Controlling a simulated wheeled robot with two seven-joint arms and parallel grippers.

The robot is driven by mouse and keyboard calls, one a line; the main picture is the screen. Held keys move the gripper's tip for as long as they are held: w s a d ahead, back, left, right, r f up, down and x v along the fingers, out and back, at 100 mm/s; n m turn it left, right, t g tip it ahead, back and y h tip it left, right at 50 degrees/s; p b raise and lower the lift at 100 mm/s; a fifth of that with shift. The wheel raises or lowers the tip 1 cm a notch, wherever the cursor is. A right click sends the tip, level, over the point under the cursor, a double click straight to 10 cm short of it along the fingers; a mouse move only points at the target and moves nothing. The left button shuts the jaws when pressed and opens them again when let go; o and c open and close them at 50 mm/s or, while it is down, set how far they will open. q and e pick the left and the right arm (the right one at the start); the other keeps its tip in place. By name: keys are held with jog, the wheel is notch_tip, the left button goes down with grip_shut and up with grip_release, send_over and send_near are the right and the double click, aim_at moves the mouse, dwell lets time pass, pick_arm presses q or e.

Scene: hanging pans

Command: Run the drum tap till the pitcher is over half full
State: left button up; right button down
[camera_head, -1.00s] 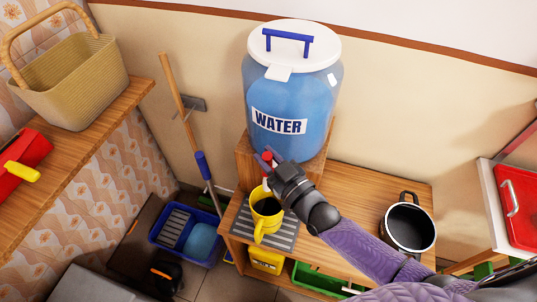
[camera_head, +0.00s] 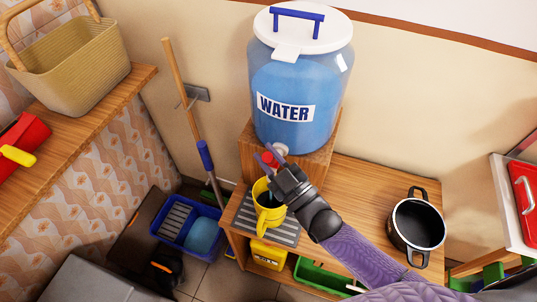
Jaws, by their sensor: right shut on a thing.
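The blue water drum (camera_head: 301,90) with a white lid stands on a wooden block on the low bench. Its tap, with a red handle (camera_head: 268,158), is at the drum's lower front. My right gripper (camera_head: 270,163) is at the tap, shut on its red handle; its dark body hides part of the tap. The yellow pitcher (camera_head: 268,218) stands upright under the tap on a grey ribbed mat (camera_head: 286,229). A bluish streak of water shows at the pitcher's mouth; the level inside is hard to read. My left gripper is not in view.
A black pot (camera_head: 417,226) stands on the bench at the right. A blue tub (camera_head: 189,228) is on the floor at the left, near a leaning broom (camera_head: 190,105). A basket (camera_head: 68,65) sits on the left shelf. Bench space between gripper and pot lies under my arm.

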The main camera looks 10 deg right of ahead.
jog(key=c, duration=0.5)
grip_release()
jog(key=shift+c, duration=0.2)
